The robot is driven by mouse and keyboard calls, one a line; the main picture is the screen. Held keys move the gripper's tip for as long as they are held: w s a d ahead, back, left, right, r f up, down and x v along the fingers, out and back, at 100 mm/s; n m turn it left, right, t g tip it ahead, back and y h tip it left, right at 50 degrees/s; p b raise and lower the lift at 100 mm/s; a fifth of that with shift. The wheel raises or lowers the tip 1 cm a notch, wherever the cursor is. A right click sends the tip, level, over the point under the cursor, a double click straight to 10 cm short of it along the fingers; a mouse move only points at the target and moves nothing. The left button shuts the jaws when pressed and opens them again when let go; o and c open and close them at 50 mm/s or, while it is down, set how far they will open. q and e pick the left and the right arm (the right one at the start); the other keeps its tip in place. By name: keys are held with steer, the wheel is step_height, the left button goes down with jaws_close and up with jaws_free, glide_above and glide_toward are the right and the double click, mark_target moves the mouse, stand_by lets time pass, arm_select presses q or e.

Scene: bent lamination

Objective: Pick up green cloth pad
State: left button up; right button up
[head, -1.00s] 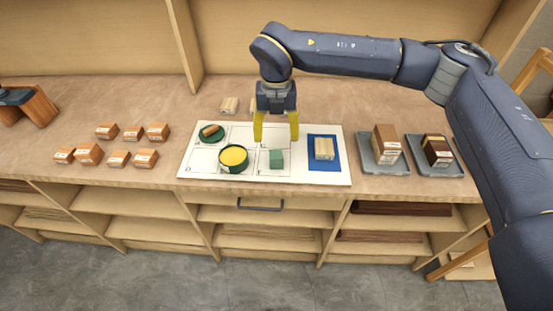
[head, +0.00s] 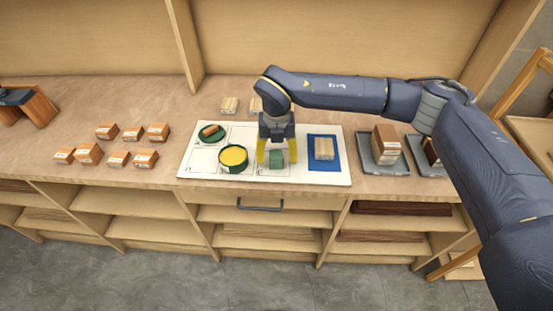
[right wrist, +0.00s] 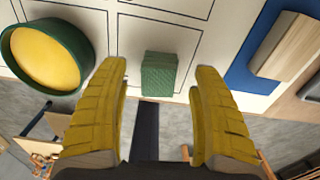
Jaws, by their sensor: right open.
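The green cloth pad (head: 277,159) is a small block-like piece on the white board (head: 300,178), in a marked cell near the front. It also shows in the right wrist view (right wrist: 158,75), standing between and beyond the two yellow fingertips. My right gripper (head: 277,158) is open and empty, pointing down, with a finger on either side of the pad in the head view. In the right wrist view the gripper (right wrist: 160,78) has a gap between each finger and the pad. My left gripper is not in view.
A green tin with yellow contents (head: 233,157) stands close left of the pad. A blue mat (head: 315,164) with a wooden block (head: 323,148) lies to the right. Grey trays (head: 370,167) with blocks stand farther right. Several small boxes (head: 120,158) sit at left.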

mark_target(276, 154)
steer(key=shift+f, duration=0.55)
steer(key=c, duration=1.1)
steer(key=shift+r, duration=0.1)
step_height(276, 154, up, 20)
steer(key=shift+f, duration=0.1)
